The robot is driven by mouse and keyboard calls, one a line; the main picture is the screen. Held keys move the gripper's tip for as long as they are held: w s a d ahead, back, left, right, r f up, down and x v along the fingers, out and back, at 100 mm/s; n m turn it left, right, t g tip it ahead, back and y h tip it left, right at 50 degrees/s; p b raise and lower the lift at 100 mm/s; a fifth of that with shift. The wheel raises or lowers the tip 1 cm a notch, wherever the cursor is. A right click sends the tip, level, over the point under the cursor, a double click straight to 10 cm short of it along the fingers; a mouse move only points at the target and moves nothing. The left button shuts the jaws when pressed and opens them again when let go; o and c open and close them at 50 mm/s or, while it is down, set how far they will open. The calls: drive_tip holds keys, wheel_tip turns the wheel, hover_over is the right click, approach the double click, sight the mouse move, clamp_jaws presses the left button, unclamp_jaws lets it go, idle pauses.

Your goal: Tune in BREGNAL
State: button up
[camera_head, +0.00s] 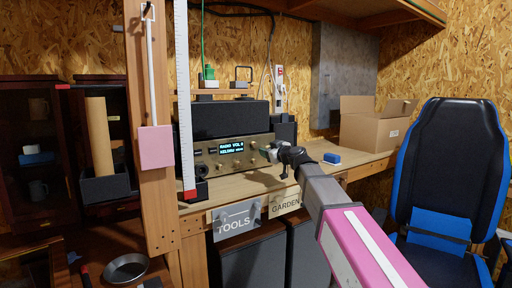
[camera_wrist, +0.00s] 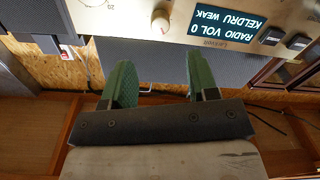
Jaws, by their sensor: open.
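The radio (camera_head: 205,158) is a brass-coloured unit on the bench, with several knobs and a lit display (camera_head: 231,147). The display reads RADIO VOL 0 and KELDRU WEAK; it also shows in the wrist view (camera_wrist: 235,25). My gripper (camera_head: 268,153) is at the right end of the radio's front. In the wrist view my gripper (camera_wrist: 160,60) has its two green fingers apart with nothing between them. A pale knob (camera_wrist: 160,21) on the radio panel lies beyond the fingertips, apart from them. Its setting is too small to tell.
A blue block (camera_head: 332,158) and an open cardboard box (camera_head: 372,128) are on the bench to the right.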

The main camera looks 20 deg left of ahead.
sight(255, 145)
drive_tip(key=x, duration=0.8)
drive_tip(key=shift+w+a, duration=0.25)
drive_tip(key=shift+a, duration=0.05)
drive_tip(key=c, duration=0.9)
